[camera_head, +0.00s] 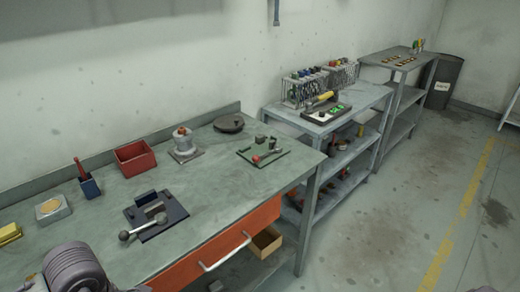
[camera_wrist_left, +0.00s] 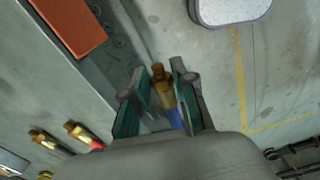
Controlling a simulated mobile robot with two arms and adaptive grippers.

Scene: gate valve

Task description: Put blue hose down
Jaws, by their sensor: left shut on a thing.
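In the left wrist view, my left gripper (camera_wrist_left: 158,82) is shut on the blue hose (camera_wrist_left: 174,119). The hose's brass end fitting (camera_wrist_left: 160,88) sticks up between the two fingers, and a short piece of blue shows below it. The rest of the hose is hidden behind my gripper body. Two other brass fittings, one with a red part (camera_wrist_left: 84,134) and one with a dark green part (camera_wrist_left: 46,140), lie on a grey surface at the lower left. I cannot make out the blue hose in the head view. My right gripper is not in view.
In the head view, a long workbench (camera_head: 110,233) holds a red bin (camera_head: 135,158), a black fixture and a small tool tray. A shelf unit (camera_head: 350,97) with racks of tools stands beyond it. The floor at the right (camera_head: 410,200) is clear.

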